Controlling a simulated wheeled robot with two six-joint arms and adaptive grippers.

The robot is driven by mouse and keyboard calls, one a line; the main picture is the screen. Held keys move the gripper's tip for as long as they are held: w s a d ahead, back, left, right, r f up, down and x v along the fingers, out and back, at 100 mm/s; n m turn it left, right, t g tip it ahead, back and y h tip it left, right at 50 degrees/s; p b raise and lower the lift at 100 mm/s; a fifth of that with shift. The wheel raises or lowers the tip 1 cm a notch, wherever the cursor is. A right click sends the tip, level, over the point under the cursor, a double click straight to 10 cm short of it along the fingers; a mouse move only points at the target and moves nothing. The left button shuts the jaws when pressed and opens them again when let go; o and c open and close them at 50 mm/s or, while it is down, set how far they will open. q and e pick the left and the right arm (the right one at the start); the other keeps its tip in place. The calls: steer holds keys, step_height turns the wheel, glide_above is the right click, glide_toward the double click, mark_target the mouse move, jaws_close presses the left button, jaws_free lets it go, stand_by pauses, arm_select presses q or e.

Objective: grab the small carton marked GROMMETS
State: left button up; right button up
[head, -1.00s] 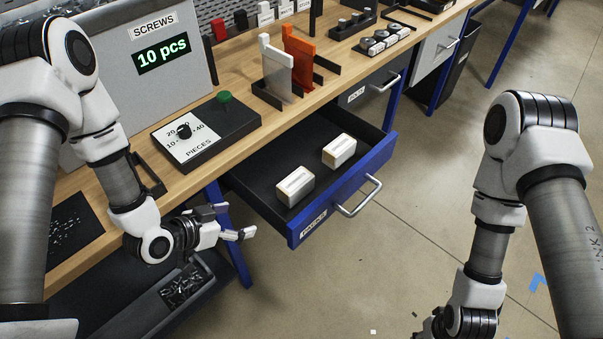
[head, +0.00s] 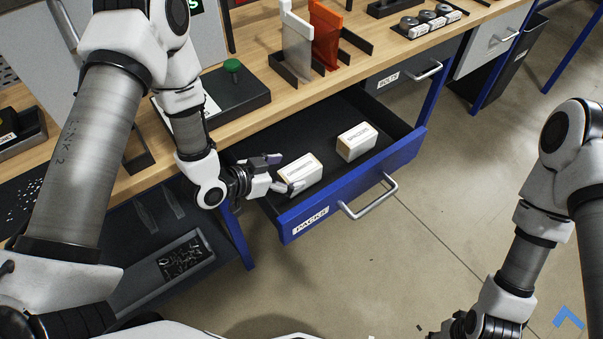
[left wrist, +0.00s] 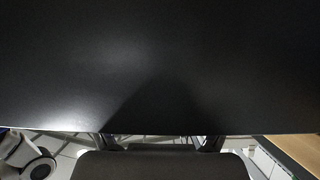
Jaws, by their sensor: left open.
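Two small white cartons lie in the open blue drawer in the head view. The left carton (head: 300,173) has a longer label that seems to read GROMMETS, though the print is small. The right carton (head: 356,141) has a shorter label, perhaps SPACERS. My left gripper (head: 281,174) is open at the left carton's left end, one finger by its far side and one by its near side; I cannot tell whether they touch it. The left wrist view shows mostly a dark surface and no carton. My right gripper is barely in view at the bottom edge, its fingers unclear.
The drawer's blue front (head: 350,186) with its handle faces the open floor. The wooden bench edge (head: 265,122) runs above the drawer. A grey bin (head: 165,270) stands below left. The drawer floor behind the cartons is clear.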

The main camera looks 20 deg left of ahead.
mark_target(299, 169)
arm_select(q)
steer(key=x, duration=0.3)
steer(key=shift+w+d+f, duration=0.1)
steer(key=shift+w, duration=0.15)
steer(key=shift+s, duration=0.1)
steer(key=c, duration=1.3)
steer(key=shift+c, duration=0.2)
